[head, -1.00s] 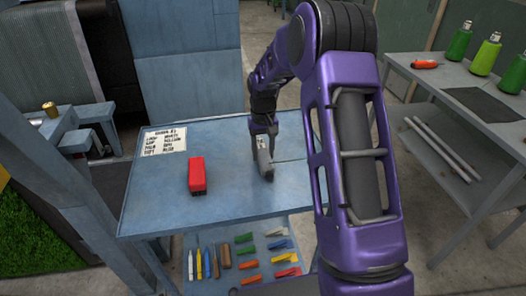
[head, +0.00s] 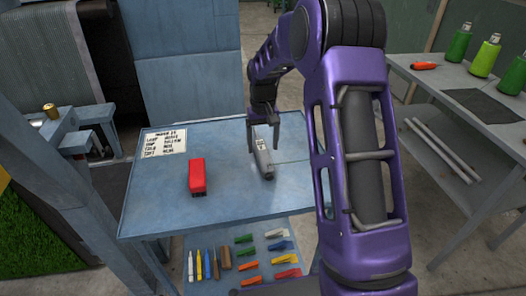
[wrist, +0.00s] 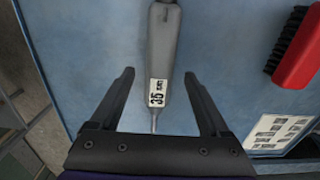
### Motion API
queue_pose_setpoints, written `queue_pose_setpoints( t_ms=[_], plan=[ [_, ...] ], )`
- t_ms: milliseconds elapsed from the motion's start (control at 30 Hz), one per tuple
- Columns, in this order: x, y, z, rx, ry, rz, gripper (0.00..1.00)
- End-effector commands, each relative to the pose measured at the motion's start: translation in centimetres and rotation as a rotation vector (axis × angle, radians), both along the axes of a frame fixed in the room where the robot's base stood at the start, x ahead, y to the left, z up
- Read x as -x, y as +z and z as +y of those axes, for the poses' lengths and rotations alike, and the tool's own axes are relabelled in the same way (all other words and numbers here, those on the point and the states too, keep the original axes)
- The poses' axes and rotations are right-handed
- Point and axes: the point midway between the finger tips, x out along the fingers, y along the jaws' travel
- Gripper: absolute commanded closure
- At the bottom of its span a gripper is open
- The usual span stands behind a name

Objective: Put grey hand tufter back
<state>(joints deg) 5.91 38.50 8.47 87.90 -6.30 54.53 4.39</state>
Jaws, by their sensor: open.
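The grey hand tufter (head: 263,160) lies on the blue table top, with a white label marked 35 near one end. It also shows in the wrist view (wrist: 164,50), lengthwise, with a thin metal needle at its near end. My gripper (head: 264,150) is open and empty above the tufter's far end. In the wrist view, the two fingers of my gripper (wrist: 159,73) stand apart on either side of the tufter's labelled end, with clear gaps to it.
A red-backed brush (head: 197,177) with dark bristles lies left of the tufter. A printed card (head: 164,142) lies at the table's back left. A lower shelf (head: 215,238) carries several coloured tools. A grey side bench (head: 440,85) with green cones stands at right. The table's front is clear.

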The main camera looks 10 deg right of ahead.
Motion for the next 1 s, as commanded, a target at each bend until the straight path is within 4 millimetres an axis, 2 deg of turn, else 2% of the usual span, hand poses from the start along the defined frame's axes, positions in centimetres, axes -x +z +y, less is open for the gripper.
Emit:
queue_pose_setpoints(
  t_ms=[33, 200, 400, 533, 867, 1000],
  plan=[
    [-0.1, 1.4, 0.0, 0.001, 0.0, -0.005, 0.2],
    [-0.1, 4.9, 0.0, 0.001, 0.0, -0.004, 0.2],
    [-0.1, 7.6, 0.0, 0.001, 0.001, -0.001, 0.2],
    [-0.1, 8.3, 0.0, 0.0, 0.001, -0.001, 0.2],
    [-0.2, 8.4, 0.1, 0.0, -0.001, -0.004, 0.2],
    [-1.6, 9.9, 2.0, -0.018, -0.05, -0.074, 0.2]
  ],
)
